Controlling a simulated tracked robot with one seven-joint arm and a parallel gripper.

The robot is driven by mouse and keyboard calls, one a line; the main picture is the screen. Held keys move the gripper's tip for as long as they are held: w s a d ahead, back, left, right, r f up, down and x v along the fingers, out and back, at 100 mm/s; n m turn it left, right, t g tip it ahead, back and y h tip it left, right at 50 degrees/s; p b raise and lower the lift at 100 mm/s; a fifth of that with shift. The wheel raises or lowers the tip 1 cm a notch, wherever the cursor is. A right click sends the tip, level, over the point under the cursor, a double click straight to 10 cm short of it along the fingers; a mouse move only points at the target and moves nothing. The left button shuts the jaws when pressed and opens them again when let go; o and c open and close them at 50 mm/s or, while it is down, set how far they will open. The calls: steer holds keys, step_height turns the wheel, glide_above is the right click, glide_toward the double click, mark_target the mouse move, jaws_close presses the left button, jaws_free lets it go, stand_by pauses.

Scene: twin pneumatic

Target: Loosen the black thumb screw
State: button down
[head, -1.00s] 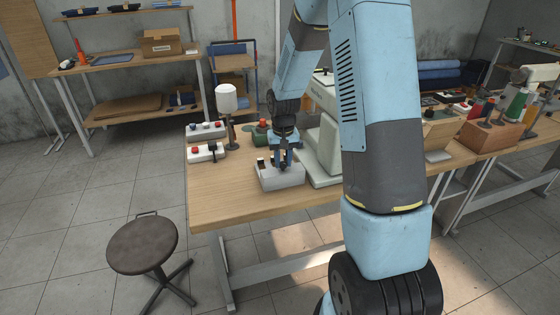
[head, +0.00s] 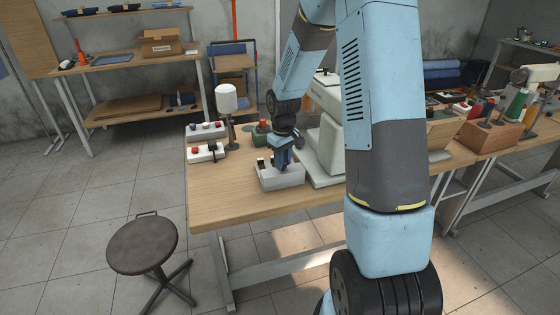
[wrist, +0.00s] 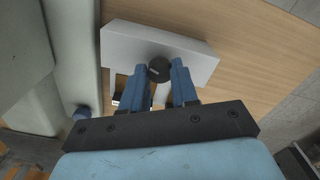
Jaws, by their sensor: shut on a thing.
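The black thumb screw (wrist: 159,70) is a round black knob on a light grey block (wrist: 124,40) in the wrist view. My gripper (wrist: 161,76) comes down over the block with its two blue fingers on either side of the knob, shut on it. In the head view my gripper (head: 282,164) stands over the same grey block (head: 282,181), near the front of the wooden table. The knob is hidden behind the fingers there.
A pale green machine (head: 326,150) stands close to the right of the block. Control boxes with red buttons (head: 205,152) and a white-topped post (head: 226,98) stand to the left. The wooden table (head: 235,200) is clear in front. A round stool (head: 142,246) stands on the floor.

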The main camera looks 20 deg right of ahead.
steer(key=shift+w+r, duration=0.1)
steer(key=c, duration=0.9)
jaws_free()
steer(key=shift+o, duration=0.2)
step_height(320, 180, up, 14)
steer(key=shift+f, duration=0.25)
